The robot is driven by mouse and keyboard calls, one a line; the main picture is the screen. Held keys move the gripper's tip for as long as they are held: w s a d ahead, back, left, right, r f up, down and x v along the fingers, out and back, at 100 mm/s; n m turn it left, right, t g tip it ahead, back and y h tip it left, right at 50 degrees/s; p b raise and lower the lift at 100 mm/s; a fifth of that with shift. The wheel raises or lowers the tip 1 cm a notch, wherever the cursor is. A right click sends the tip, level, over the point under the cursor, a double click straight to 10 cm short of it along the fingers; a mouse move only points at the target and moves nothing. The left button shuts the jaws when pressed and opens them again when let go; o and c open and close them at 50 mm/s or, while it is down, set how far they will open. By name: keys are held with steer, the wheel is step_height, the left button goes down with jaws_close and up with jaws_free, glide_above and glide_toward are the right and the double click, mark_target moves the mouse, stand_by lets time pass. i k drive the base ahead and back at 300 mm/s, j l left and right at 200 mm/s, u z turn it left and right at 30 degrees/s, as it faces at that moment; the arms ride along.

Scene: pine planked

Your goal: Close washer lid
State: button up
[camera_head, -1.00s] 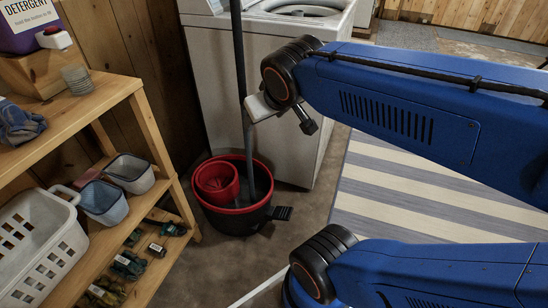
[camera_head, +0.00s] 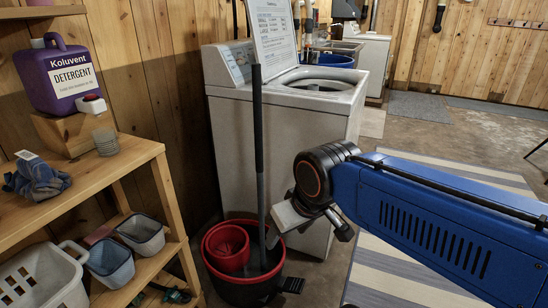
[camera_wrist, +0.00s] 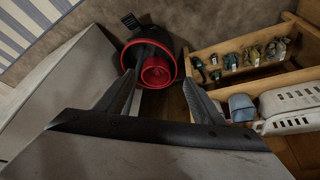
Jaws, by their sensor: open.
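The white top-loading washer (camera_head: 275,135) stands against the plank wall. Its lid (camera_head: 283,38) is raised, upright, with a printed instruction sheet on its inner face, and the top of the lid is cut off by the picture edge. The round tub opening (camera_head: 318,84) is uncovered. My gripper (camera_wrist: 159,80) is open in the wrist view, with its two dark fingers apart and nothing seen between them but the bucket and floor beyond.
A dark bucket with a red rim (camera_head: 243,285) holds a red pail (camera_head: 228,248). A dark pole (camera_head: 258,150) rises in front of the washer. A wooden shelf (camera_head: 90,190) carries detergent (camera_head: 65,80), gloves (camera_head: 35,178) and bins. Floor on the right is open, with a striped rug (camera_head: 400,275).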

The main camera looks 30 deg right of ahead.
mark_target(272, 25)
steer(key=i+l+u, duration=0.1)
steer(key=l, duration=1.25)
steer(key=i+u, duration=0.05)
